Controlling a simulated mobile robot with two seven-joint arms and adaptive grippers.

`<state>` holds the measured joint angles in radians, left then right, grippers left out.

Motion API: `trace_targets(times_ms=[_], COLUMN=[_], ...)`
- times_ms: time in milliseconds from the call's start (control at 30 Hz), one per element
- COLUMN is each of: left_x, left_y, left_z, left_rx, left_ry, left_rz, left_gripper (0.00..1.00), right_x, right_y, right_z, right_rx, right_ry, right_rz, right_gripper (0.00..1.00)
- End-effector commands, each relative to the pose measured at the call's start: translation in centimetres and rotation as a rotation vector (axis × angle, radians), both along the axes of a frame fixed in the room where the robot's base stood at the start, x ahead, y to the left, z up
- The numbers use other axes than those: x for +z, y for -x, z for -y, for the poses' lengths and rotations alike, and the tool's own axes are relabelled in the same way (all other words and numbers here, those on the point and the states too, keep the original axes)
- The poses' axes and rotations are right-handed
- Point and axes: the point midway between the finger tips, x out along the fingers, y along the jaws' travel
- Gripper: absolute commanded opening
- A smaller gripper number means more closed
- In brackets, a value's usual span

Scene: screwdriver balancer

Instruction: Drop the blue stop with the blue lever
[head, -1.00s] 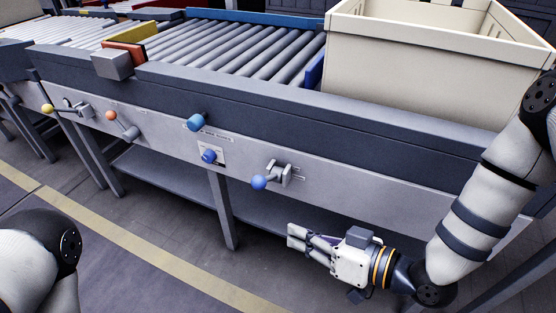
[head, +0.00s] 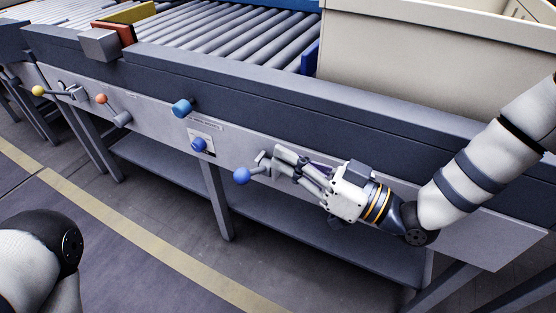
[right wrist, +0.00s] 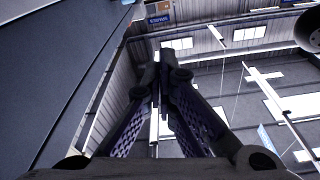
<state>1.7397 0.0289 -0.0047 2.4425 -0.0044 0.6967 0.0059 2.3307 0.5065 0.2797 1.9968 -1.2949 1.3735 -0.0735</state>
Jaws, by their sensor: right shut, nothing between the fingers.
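The blue lever (head: 242,176) has a round blue ball on a short grey arm at the front panel, pointing left and slightly down. My right gripper (head: 280,160) is shut and empty just right of the ball, with its fingertips over the lever's bracket. I cannot tell whether they touch it. In the right wrist view the closed fingers (right wrist: 160,70) meet, and the lever does not show. The blue stop (head: 310,57) stands upright at the end of the rollers against the crate's left side, partly cut by the frame rail. My left gripper is out of view.
A beige crate (head: 400,60) sits behind the stop on the conveyor. An orange lever (head: 102,99) and a yellow lever (head: 38,91) are farther left. Floor in front is clear.

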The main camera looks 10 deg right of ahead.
Motion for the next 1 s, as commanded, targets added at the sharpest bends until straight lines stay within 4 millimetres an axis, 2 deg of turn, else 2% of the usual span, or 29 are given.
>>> trace_targets(times_ms=[200,367,433,600,1000], left_x=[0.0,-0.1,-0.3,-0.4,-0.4], left_y=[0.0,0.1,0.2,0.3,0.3], left_z=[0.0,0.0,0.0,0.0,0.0], left_rx=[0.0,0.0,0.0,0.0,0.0], left_ry=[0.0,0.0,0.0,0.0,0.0], left_rz=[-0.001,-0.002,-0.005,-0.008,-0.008], left_gripper=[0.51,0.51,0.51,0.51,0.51], right_x=[0.7,0.7,-0.8,-2.5,-2.8], right_y=[-2.9,-4.6,-4.2,-3.7,-3.6], right_z=[-3.9,-6.3,-6.0,-5.9,-5.9], right_rx=[0.004,0.002,0.0,0.0,0.0], right_ry=[0.0,0.0,0.0,-0.001,0.0], right_rz=[0.001,-0.004,-0.007,-0.003,0.0], right_gripper=[0.0,0.0,0.0,0.0,0.0])
